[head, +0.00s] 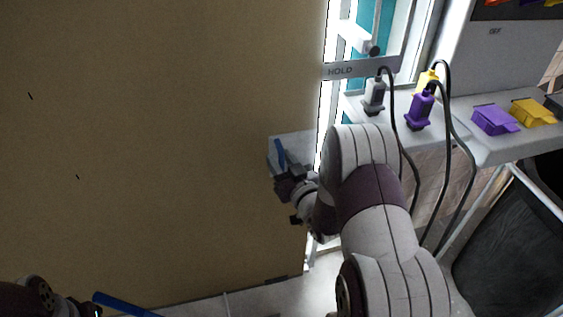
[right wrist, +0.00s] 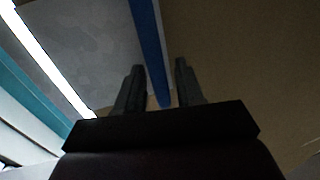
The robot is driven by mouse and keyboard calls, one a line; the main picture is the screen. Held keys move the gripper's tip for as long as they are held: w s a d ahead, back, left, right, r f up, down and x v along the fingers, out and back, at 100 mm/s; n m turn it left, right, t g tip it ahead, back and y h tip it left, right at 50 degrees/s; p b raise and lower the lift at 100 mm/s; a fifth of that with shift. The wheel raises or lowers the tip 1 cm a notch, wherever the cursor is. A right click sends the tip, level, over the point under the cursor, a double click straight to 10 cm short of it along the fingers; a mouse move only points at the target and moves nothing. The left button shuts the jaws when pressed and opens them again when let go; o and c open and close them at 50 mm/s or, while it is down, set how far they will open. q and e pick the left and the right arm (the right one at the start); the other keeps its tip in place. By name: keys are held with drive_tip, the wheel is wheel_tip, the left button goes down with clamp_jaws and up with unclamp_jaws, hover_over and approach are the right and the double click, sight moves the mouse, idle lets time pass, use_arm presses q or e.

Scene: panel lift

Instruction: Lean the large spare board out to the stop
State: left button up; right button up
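The large brown board (head: 160,140) fills the left and middle of the head view and stands upright. It also fills the right of the right wrist view (right wrist: 250,70). A blue strip (head: 279,152) is near the board's right edge. My right gripper (head: 284,178) is at this strip. In the right wrist view its two fingers (right wrist: 160,88) are apart, with the blue strip (right wrist: 148,35) between them and gaps showing. My left gripper (head: 88,308) is at the bottom left, partly cut off, beside another blue strip (head: 122,303). Its fingers are not clear.
A grey bar marked HOLD (head: 358,69) sticks out at the board's upper right. Right of it, a grey counter (head: 490,150) bears corded plugs, purple (head: 419,110) and grey (head: 374,95), and purple (head: 494,120) and yellow (head: 532,112) blocks. A dark panel (head: 510,245) stands lower right.

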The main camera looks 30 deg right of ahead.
clamp_jaws()
drive_tip(key=shift+s, duration=0.1)
idle(1.2)
